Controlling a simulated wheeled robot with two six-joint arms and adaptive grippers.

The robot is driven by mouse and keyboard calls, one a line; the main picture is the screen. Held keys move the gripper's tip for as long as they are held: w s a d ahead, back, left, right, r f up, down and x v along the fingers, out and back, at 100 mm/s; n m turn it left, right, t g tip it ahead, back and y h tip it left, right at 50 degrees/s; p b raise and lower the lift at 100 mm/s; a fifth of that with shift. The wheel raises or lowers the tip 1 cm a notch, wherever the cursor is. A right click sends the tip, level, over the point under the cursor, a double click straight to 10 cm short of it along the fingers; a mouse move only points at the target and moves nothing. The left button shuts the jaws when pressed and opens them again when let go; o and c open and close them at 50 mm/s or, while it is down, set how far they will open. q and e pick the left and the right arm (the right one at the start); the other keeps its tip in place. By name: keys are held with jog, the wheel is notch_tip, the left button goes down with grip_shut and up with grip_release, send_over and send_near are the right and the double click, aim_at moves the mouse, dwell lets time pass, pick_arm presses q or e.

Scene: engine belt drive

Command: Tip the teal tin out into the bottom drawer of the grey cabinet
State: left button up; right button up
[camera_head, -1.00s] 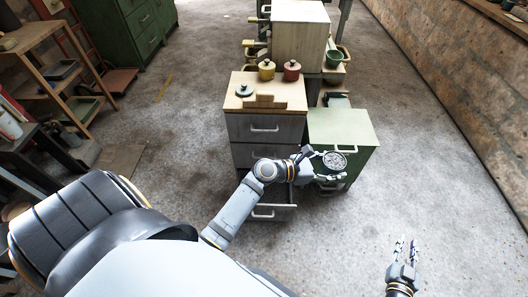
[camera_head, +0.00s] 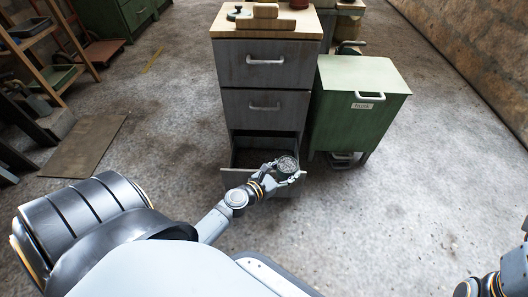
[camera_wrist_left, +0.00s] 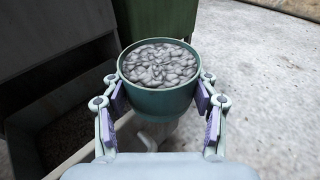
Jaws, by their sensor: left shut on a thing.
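The teal tin (camera_head: 287,166) is upright and full of grey pebble-like pieces, which also show in the left wrist view (camera_wrist_left: 158,64). My left gripper (camera_head: 291,177) is shut around its sides. The grey cabinet (camera_head: 265,75) has its bottom drawer (camera_head: 236,172) pulled open; the two drawers above are shut. The tin is at the front right of the open drawer. In the left wrist view the drawer (camera_wrist_left: 78,160) lies to the left of the tin, with a dark, grainy-looking inside. My right arm shows at the lower right corner; its fingers cannot be made out.
Wooden blocks (camera_head: 266,15) and small pots sit on the cabinet top. A flat brown board (camera_head: 82,145) lies on the floor at left. The floor at right is clear.

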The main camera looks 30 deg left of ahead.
aim_at(279, 161)
pick_arm(q)
jog(key=shift+a+r+p, duration=0.1)
jog(key=shift+r+p, duration=0.05)
jog(key=shift+p, duration=0.15)
jog(key=shift+w+a+r+n+p, duration=0.1)
jog(key=shift+a+r+n+p, duration=0.15)
jog(key=shift+n+p, duration=0.15)
jog(key=shift+w+a+r+n+p, duration=0.1)
jog(key=shift+a+n+p, duration=0.15)
jog(key=shift+n, duration=0.25)
jog(key=shift+a+f+n, duration=0.3)
jog(key=shift+f, duration=0.05)
jog(key=shift+w+a+f+n+h, duration=0.2)
jog(key=shift+a+n+h, duration=0.1)
jog(key=shift+n+h, duration=0.1)
jog(key=shift+w+a+r+n+g, duration=0.2)
jog(key=shift+a+r+n+g, duration=0.15)
jog(key=shift+a+n, duration=0.4)
jog(key=shift+f, duration=0.15)
jog(key=shift+w+a+n, duration=0.1)
jog(key=shift+n, duration=0.15)
jog(key=shift+w+a+f+n+h+b, duration=0.15)
jog(key=shift+a+f+n+h+b, duration=0.1)
jog(key=shift+a+n+h+b, duration=0.3)
jog(key=shift+w+a+r+n, duration=0.1)
jog(key=shift+a+r+n, duration=0.2)
jog(key=shift+n, duration=0.35)
